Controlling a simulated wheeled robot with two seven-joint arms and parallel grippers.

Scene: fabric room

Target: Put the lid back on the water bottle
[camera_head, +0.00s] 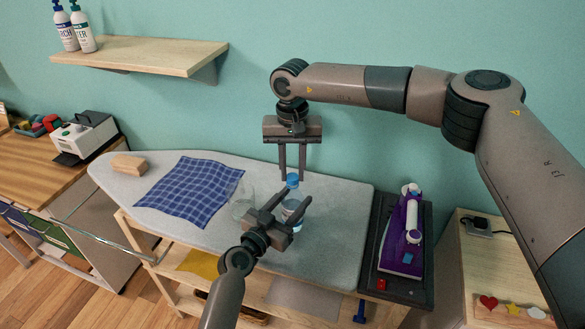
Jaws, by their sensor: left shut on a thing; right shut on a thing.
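The water bottle (290,208) stands upright on the ironing board, clear with a blue band. My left gripper (294,202) reaches in from below and is shut on the bottle's sides. The blue lid (292,179) is at the top of the bottle, between the fingertips of my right gripper (292,175). My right gripper points straight down from above and is shut on the lid. The lid is in line with the bottle; I cannot tell whether it touches the neck. My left gripper's fingers hide part of the bottle.
The grey ironing board (335,240) carries a clear glass container (243,204) left of the bottle, a blue checked cloth (190,188) and a wooden block (128,165). A purple iron (402,235) rests on a dark stand at the right. A shelf (140,55) hangs on the wall.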

